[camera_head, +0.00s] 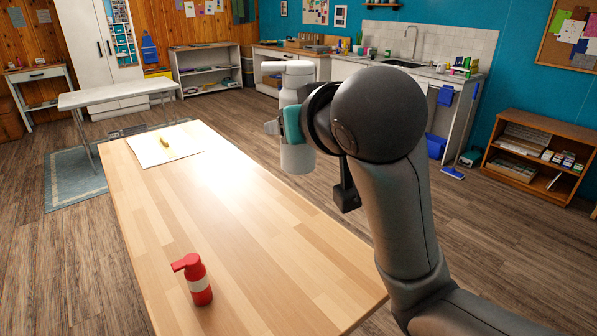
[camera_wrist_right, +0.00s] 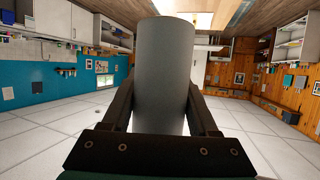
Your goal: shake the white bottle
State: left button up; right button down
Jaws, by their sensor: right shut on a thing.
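In the right wrist view the bottle (camera_wrist_right: 165,75) appears grey and stands between the two dark fingers of my right gripper (camera_wrist_right: 163,115). My left gripper is not in view.
A red pump bottle (camera_head: 197,281) stands at the near part of the wooden table (camera_head: 235,215). A pale sheet with a yellow object (camera_head: 165,143) lies at the far left. The table's middle is clear. A white bench (camera_head: 118,92) stands beyond it.

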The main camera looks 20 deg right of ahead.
notch_tip(320, 180, down, 7)
jog(key=shift+f, duration=0.1)
dwell(0.3)
